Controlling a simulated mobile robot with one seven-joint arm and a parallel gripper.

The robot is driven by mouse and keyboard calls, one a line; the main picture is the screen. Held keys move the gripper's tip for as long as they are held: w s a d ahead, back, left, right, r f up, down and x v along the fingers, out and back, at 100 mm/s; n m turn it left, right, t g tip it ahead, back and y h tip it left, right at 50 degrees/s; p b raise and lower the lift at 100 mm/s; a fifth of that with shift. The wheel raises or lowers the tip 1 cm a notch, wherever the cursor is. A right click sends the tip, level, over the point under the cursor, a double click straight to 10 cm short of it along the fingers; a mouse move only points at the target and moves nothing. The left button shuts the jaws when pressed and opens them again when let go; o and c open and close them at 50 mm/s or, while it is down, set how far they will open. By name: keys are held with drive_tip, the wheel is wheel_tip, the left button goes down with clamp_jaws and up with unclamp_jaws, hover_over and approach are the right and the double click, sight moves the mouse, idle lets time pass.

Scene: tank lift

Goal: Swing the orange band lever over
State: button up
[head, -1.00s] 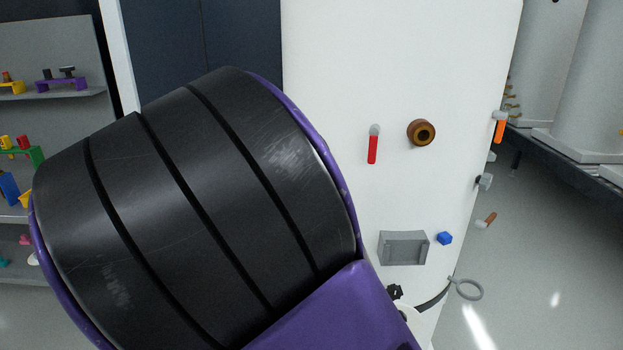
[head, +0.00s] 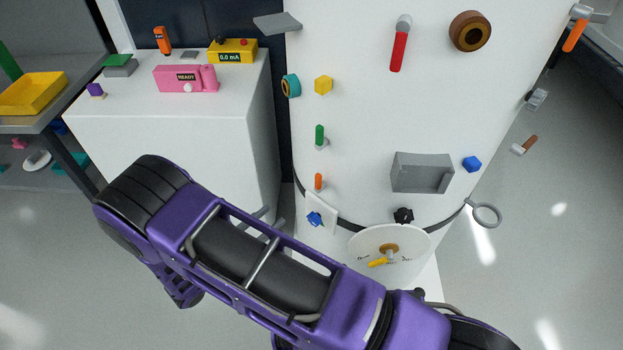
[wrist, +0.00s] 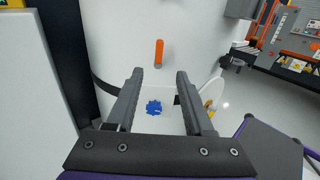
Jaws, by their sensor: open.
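A short upright orange lever (head: 318,181) sits on the white tank just above its dark band, at the lower left of the tank in the head view. In the wrist view the orange lever (wrist: 159,53) stands straight ahead, just beyond the fingertips. My gripper (wrist: 160,74) is open and empty, its two grey fingers pointing at the tank, with the lever in line with the gap and not between them. In the head view my purple arm hides most of the gripper.
A blue star knob (head: 314,219) on a white plate sits below the lever; a green handle (head: 319,136) is above it. A white cabinet (head: 180,130) with small devices stands to the left. A round dial (head: 390,250) is at lower right.

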sight(316, 180)
drive_tip(key=x, duration=1.5)
drive_tip(key=shift+w+d+p, duration=0.1)
drive_tip(key=shift+w+p, duration=0.05)
drive_tip(key=shift+p, duration=0.25)
clamp_jaws()
